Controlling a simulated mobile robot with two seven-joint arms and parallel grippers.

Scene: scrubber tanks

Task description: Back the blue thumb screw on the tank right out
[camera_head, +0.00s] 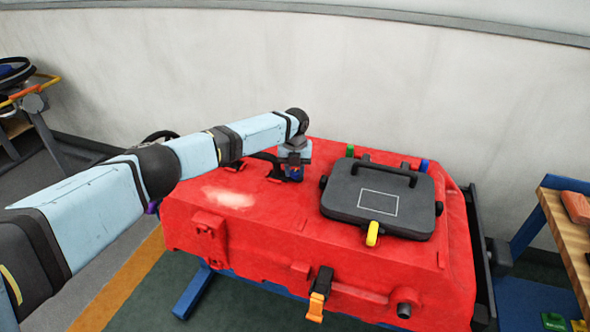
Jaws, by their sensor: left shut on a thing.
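The red tank (270,235) fills the middle of the view. My left gripper (292,174) points down at the tank's top, left of the dark grey lid, and is shut. A small dark blue part, the blue thumb screw (295,175), shows between its fingertips. Most of the screw is hidden by the fingers, so its thread and how far it sits in the tank cannot be seen. My right gripper is not in view.
The dark grey lid (360,208) has a black handle, with green (350,151), blue (424,166) and yellow (372,234) tabs around it. An orange latch (316,306) hangs on the tank's front. A wooden bench (556,230) stands at right. Pale wall lies behind.

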